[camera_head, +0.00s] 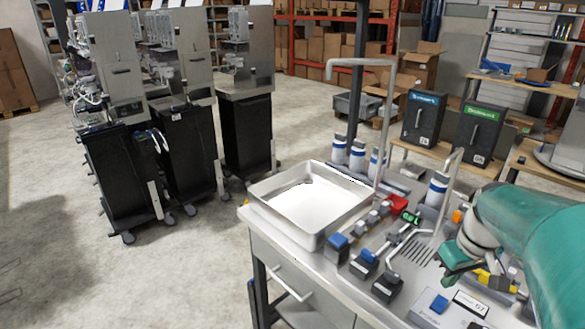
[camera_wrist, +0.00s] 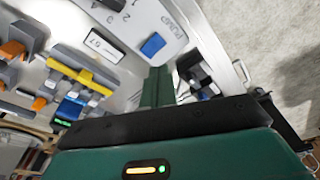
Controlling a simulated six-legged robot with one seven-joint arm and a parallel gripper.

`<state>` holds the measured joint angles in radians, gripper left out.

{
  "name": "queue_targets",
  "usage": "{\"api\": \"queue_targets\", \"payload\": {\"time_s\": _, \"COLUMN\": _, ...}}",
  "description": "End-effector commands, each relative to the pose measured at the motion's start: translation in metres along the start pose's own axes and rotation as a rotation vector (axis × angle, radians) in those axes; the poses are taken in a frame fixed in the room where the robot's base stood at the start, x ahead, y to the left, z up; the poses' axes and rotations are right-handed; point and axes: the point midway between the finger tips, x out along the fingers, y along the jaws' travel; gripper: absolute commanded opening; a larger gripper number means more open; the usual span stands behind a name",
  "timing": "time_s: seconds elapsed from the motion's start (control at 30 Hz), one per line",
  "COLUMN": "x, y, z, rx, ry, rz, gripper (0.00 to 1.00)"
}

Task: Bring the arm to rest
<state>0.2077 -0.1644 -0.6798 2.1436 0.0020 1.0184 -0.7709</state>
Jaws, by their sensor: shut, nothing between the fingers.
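My gripper (camera_head: 456,268) is at the right in the head view, at the end of my teal arm, above the steel bench. In the wrist view its green fingers (camera_wrist: 157,88) are together with nothing between them. They point over the bench top near a blue button (camera_wrist: 153,45). I cannot tell from these views how high the fingertips are or whether they touch anything.
A yellow-handled part (camera_wrist: 80,68) is close to my fingers. Black-based dispensers (camera_head: 188,145) stand at left. Floor between is clear.

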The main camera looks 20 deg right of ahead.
Motion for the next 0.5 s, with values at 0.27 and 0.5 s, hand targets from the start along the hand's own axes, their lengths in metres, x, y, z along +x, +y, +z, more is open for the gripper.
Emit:
{"api": "queue_targets", "payload": {"time_s": 0.27, "x": -0.009, "y": -0.057, "z": -0.022, "rx": -0.031, "ry": 0.067, "rz": -0.021, "gripper": 0.00}}
{"api": "queue_targets", "payload": {"time_s": 0.5, "x": -0.038, "y": -0.201, "z": -0.032, "rx": -0.090, "ry": 0.214, "rz": -0.048, "gripper": 0.00}}
